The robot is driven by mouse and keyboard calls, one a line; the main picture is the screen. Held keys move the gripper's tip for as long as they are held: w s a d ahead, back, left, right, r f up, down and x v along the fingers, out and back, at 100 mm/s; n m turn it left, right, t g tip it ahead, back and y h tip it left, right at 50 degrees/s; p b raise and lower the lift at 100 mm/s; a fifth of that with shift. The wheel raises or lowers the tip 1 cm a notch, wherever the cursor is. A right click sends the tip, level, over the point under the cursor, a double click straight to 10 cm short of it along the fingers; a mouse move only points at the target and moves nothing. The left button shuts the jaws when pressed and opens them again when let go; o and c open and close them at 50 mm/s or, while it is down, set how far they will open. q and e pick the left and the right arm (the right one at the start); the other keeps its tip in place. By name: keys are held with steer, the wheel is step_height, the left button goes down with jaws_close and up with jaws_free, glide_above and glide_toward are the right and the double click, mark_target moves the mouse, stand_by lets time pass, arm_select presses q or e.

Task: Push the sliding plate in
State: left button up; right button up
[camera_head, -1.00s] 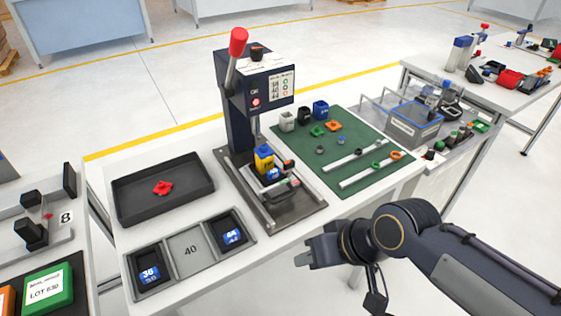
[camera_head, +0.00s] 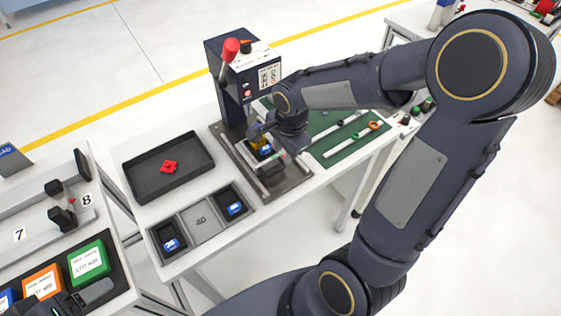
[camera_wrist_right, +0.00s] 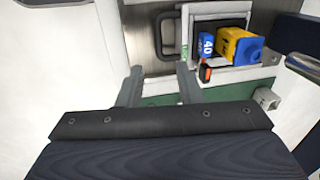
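The press (camera_head: 232,80) stands on the table with a red-knobbed lever. Its sliding plate (camera_head: 272,178) lies low at the press front, carrying a yellow and blue part (camera_head: 262,148). In the right wrist view the plate's dark U-shaped handle (camera_wrist_right: 160,36) lies just beyond my fingertips, and the yellow and blue part (camera_wrist_right: 240,46) is to its right. My right gripper (camera_wrist_right: 155,76) is open, with its two grey fingers apart and nothing between them. I cannot tell whether a finger touches the handle. In the head view my wrist hides part of the plate.
A black tray (camera_head: 140,183) with a red part (camera_head: 169,166) is left of the press. A grey three-section tray (camera_head: 203,238) lies in front. A green mat (camera_head: 345,150) with rails is to the right, partly behind my arm.

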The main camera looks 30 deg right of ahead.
mark_target(280, 168)
steer(key=f, duration=0.5)
steer(key=w+f, duration=0.1)
steer(key=f, duration=0.1)
steer(key=shift+w+a+f, duration=0.1)
steer(key=shift+f, duration=0.1)
jaws_close()
steer(key=shift+w, duration=0.1)
